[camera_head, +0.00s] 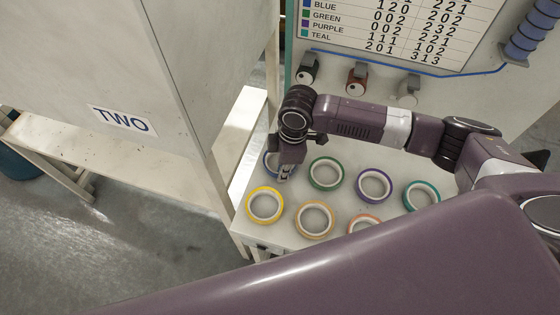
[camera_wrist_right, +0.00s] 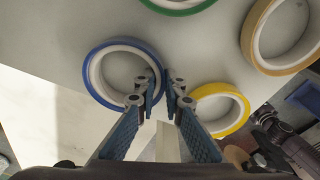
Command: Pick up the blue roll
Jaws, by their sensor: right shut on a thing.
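The blue roll (camera_head: 267,164) is at the back left of the white table, mostly hidden behind my right gripper (camera_head: 284,175) in the head view. In the right wrist view the blue roll (camera_wrist_right: 90,72) shows as a blue ring with a white core. My right gripper (camera_wrist_right: 166,93) has one finger inside the ring and one outside, shut on its rim. I cannot tell whether the roll still touches the table. My left gripper is not in view.
Close by on the table (camera_head: 285,235) lie a yellow roll (camera_head: 250,212), a green roll (camera_head: 313,180), an orange roll (camera_head: 301,226), a purple roll (camera_head: 361,190) and a teal roll (camera_head: 409,201). A panel marked TWO (camera_head: 122,121) stands at left. A printed chart (camera_head: 400,25) hangs behind.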

